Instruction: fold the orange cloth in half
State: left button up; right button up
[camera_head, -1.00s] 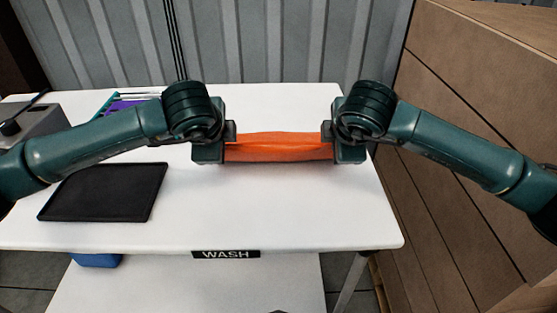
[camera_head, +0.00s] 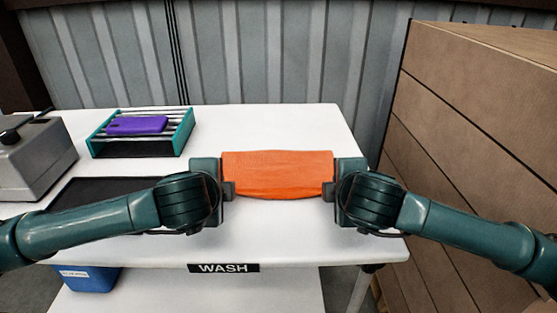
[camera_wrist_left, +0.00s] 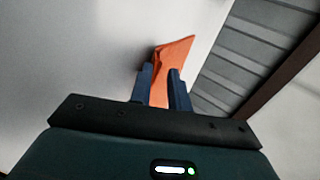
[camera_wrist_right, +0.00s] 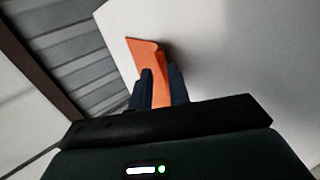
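The orange cloth (camera_head: 278,172) spans between my two grippers over the right part of the white table (camera_head: 300,240), its near edge curved. My left gripper (camera_head: 229,190) is shut on its left end, and my right gripper (camera_head: 328,190) is shut on its right end. The cloth shows between the fingers in the left wrist view (camera_wrist_left: 172,60) and in the right wrist view (camera_wrist_right: 148,58). How much of it rests on the tabletop is unclear.
A teal rack (camera_head: 137,145) with a purple item (camera_head: 137,126) stands at the back left. A black tray (camera_head: 100,190) lies partly behind my left arm. A grey device (camera_head: 38,155) is at the far left.

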pick_arm(q)
jog(key=o, duration=0.4)
pick_arm(e)
jog(key=o, duration=0.4)
pick_arm(q)
jog(key=shift+o, duration=0.2)
jog(key=shift+s+r, duration=0.15)
jog(key=shift+r, duration=0.3)
pick_arm(e)
jog(key=shift+o, duration=0.2)
jog(key=shift+s+r, duration=0.15)
jog(key=shift+r, duration=0.25)
pick_arm(q)
jog(key=s+r, duration=0.5)
jog(key=r, duration=0.3)
jog(key=shift+s, duration=0.35)
pick_arm(e)
jog(key=s+r, duration=0.5)
jog(key=r, duration=0.3)
jog(key=shift+s, duration=0.35)
pick_arm(q)
jog(key=shift+s, duration=0.1)
pick_arm(e)
jog(key=shift+s, duration=0.1)
